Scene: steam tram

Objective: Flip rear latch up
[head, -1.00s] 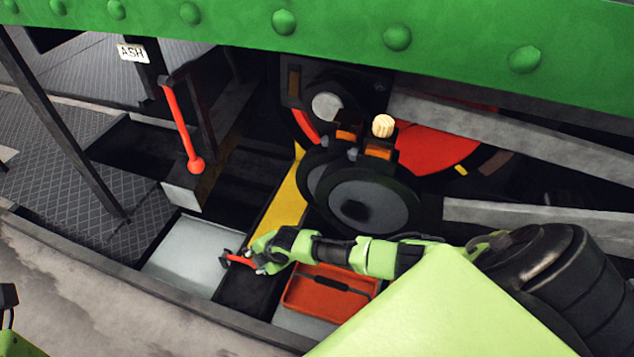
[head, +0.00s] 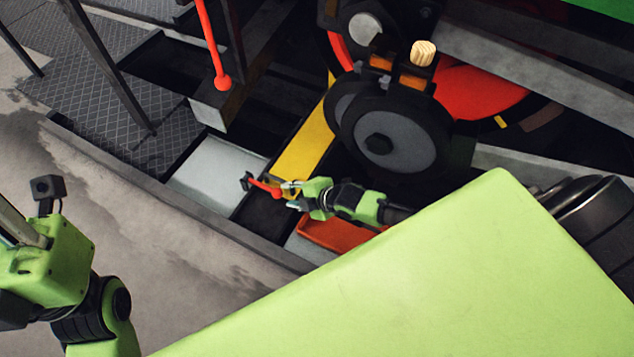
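A small red latch lever (head: 265,188) with a dark pivot at its left end lies low over the dark trough; I take it for the rear latch. It slants slightly down to the right. My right gripper (head: 287,194) is at the lever's right end, its two fingertips apart, one above and one below that end. Whether they touch it I cannot tell. My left gripper (head: 18,228) is partly in view at the lower left, far from the latch; its fingers are cut off by the picture's edge.
A yellow strip (head: 306,142), a pale panel (head: 215,178) and an orange-red tray (head: 335,234) lie around the latch. A long red lever (head: 211,45) stands at the upper left. Grey wheels (head: 390,140) are behind my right arm. A kerb edge (head: 215,229) runs in front.

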